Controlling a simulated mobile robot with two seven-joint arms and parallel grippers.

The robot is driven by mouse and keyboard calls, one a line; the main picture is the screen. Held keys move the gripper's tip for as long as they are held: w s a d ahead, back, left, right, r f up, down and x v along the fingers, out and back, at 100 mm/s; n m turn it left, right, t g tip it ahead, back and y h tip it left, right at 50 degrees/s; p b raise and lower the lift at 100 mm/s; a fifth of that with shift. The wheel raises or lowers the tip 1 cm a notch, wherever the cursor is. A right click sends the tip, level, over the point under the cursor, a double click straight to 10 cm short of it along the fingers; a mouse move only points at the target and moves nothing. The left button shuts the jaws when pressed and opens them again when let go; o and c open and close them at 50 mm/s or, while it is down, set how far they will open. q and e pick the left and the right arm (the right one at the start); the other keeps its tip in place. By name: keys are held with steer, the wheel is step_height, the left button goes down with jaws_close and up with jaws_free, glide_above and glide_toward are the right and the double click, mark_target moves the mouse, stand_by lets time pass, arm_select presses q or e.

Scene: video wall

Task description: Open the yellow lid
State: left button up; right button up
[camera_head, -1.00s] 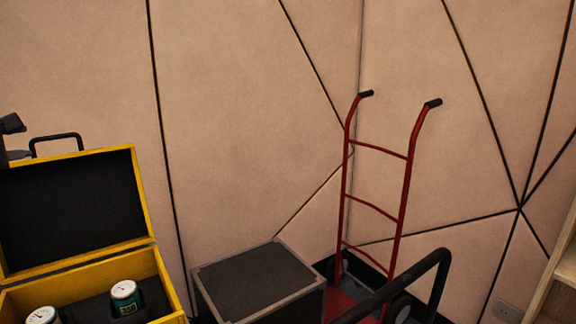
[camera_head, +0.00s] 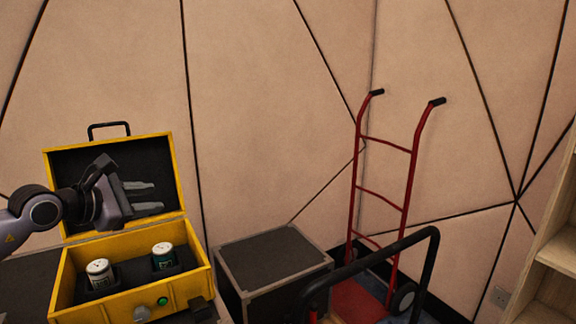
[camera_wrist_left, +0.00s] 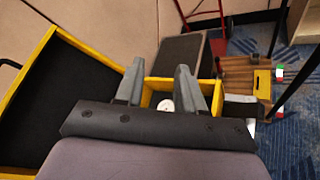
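The yellow lid (camera_head: 177,180) of a yellow box (camera_head: 195,285) stands raised, tilted back, with a black lining and a black handle on top. It also shows in the left wrist view (camera_wrist_left: 28,72). My left gripper (camera_head: 158,196) is in front of the lid's lining, above the box, with its fingers pointing right. In the left wrist view its two fingers (camera_wrist_left: 159,68) are apart with nothing held between them. Whether it touches the lid is unclear. My right gripper is not in view.
A white can (camera_head: 99,274) and a green-labelled can (camera_head: 163,256) stand in the box. A dark case (camera_head: 270,255) is to its right, then a red hand truck (camera_head: 385,190). A wooden shelf (camera_head: 560,250) is at the far right, a panelled wall behind.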

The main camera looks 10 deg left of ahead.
arm_select(q)
steer(key=s+d+f+n+t+h+p, duration=0.1)
steer(key=s+d+f+n+h, duration=0.25)
steer(key=d+f+n, duration=0.4)
steer(key=s+d+f+n+t+h+p, duration=0.15)
steer(key=s+d+f+n, duration=0.35)
steer(key=d+n, duration=0.5)
steer(key=s+f+n+g+y+p, duration=0.3)
steer(key=s+f+n+g+y, duration=0.2)
steer(key=s+f+n, duration=1.5)
steer(key=n+y, duration=0.2)
steer(key=n, duration=0.6)
steer(key=shift+s+d+y, duration=0.15)
steer(key=shift+d+y, duration=0.05)
steer(key=shift+y, duration=0.1)
steer(key=shift+a+r, duration=0.1)
